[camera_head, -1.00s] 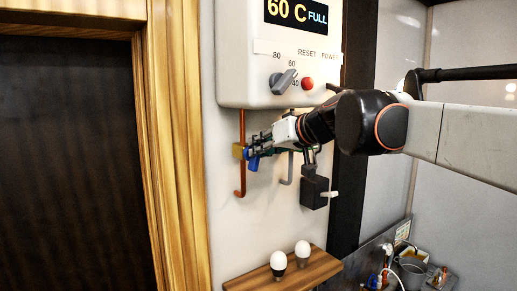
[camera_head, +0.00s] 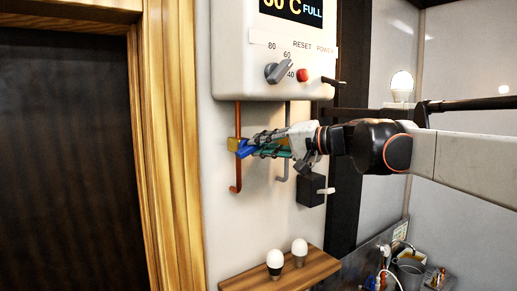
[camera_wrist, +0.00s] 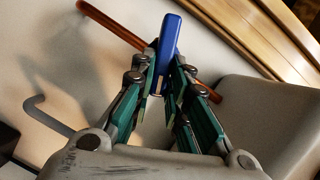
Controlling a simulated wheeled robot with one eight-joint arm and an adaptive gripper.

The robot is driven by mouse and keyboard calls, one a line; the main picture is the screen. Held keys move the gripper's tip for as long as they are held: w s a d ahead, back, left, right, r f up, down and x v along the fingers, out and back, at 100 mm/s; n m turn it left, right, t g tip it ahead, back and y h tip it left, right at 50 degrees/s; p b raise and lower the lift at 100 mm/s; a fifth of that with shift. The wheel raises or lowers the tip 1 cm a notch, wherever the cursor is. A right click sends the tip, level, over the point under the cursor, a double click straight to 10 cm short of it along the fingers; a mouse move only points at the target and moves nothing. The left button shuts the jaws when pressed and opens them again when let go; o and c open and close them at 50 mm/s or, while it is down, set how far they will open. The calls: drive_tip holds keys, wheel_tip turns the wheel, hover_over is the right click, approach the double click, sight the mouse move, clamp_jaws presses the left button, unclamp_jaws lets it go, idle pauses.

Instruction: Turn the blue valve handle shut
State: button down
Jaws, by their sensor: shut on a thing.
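The blue valve handle (camera_head: 244,149) sits at a brass valve body (camera_head: 233,144) on the copper pipe (camera_head: 238,175) below the white boiler. My gripper (camera_head: 262,147) reaches in from the right and is shut on the handle. In the wrist view the blue handle (camera_wrist: 168,42) stands between the two green-lined fingers of my gripper (camera_wrist: 165,80). The copper pipe runs behind it there (camera_wrist: 110,24). The valve body is mostly hidden by the fingers in the wrist view.
The boiler (camera_head: 240,50) with a grey dial (camera_head: 277,72) and red button (camera_head: 302,75) hangs just above. A grey hooked pipe (camera_head: 283,171) and black box (camera_head: 311,190) are close on the right. A wooden shelf (camera_head: 285,275) with two bulbs is below.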

drive_tip(key=shift+w+d+f+m+t+y+b, duration=0.15)
drive_tip(key=shift+f+m+y+b, duration=0.25)
drive_tip(key=shift+m, duration=0.55)
drive_tip(key=shift+s+a+f+m+t+y+b, duration=0.15)
drive_tip(key=shift+m+y+b, duration=0.35)
drive_tip(key=shift+m, duration=0.45)
drive_tip(key=shift+w, duration=0.1)
drive_tip(key=c, duration=1.6)
unclamp_jaws()
drive_tip(key=shift+d, duration=0.1)
drive_tip(key=shift+o, duration=0.2)
drive_tip(key=v, duration=1.2)
